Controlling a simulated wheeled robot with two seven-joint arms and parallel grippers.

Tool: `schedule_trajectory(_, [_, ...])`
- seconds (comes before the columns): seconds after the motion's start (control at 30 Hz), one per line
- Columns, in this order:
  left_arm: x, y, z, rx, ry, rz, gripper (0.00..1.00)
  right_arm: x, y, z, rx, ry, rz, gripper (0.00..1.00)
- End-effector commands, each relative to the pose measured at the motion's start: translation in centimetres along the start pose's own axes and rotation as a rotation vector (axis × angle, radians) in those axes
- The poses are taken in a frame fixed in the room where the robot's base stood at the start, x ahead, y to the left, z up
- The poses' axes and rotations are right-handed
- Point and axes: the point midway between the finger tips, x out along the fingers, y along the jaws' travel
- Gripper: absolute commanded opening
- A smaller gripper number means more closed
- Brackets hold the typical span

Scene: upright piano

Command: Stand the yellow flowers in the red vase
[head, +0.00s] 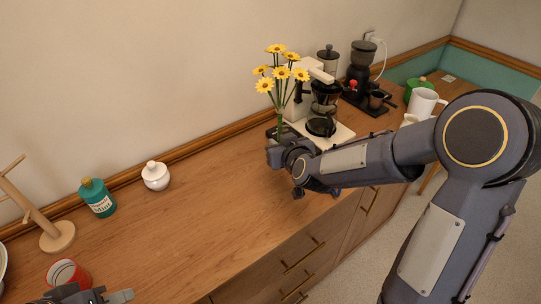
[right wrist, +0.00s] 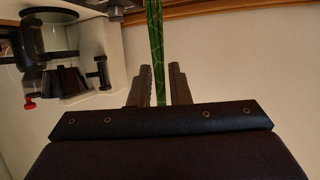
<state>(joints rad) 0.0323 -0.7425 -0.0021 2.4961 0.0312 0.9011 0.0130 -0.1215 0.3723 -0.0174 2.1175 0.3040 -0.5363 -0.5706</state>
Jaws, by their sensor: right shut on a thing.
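The yellow flowers (head: 283,75) are several daisy-like blooms on long green stems, upright above the wooden counter in the head view. My right gripper (head: 277,139) is shut on their stems, which also show between its fingers in the right wrist view (right wrist: 156,45). The lower ends of the stems are hidden by the gripper. The red vase (head: 66,272) appears to be the red vessel at the lower left of the head view. My left gripper (head: 98,294) is beside it at the bottom edge, cut off, so its jaw state is unclear.
A white coffee maker (head: 335,131) stands just right of the flowers, with a black grinder (head: 362,58) behind. A white lidded pot (head: 155,176), a teal jar (head: 97,198) and a wooden mug stand (head: 57,237) are at the left. The middle counter (head: 200,225) is clear.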

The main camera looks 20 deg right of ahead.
Motion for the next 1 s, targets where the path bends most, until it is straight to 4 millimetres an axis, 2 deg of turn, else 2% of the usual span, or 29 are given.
schedule_trajectory(0.1, [-0.1,0.0,0.0,0.000,0.000,0.000,0.34,2.0,-0.7,1.3,0.000,-0.002,-0.001,0.00])
schedule_trajectory(0.33, [-0.2,0.1,-0.1,0.000,0.000,0.000,0.34,3.7,-1.2,2.2,0.001,0.000,0.001,0.00])
schedule_trajectory(0.4, [-0.2,0.1,-0.1,0.000,0.000,0.000,0.34,4.3,-1.3,3.2,0.001,-0.002,0.001,0.00])
schedule_trajectory(0.57, [-0.1,0.1,-0.1,0.000,0.000,0.000,0.34,5.0,-1.3,4.9,0.001,0.000,0.001,0.00])
schedule_trajectory(0.97, [0.3,-0.1,0.1,0.000,0.000,0.000,0.34,5.2,-1.3,5.4,0.001,0.003,0.000,0.00])
schedule_trajectory(1.0, [0.3,-0.1,0.1,0.000,0.000,0.000,0.34,5.2,-1.3,5.4,0.001,0.003,0.000,0.18])
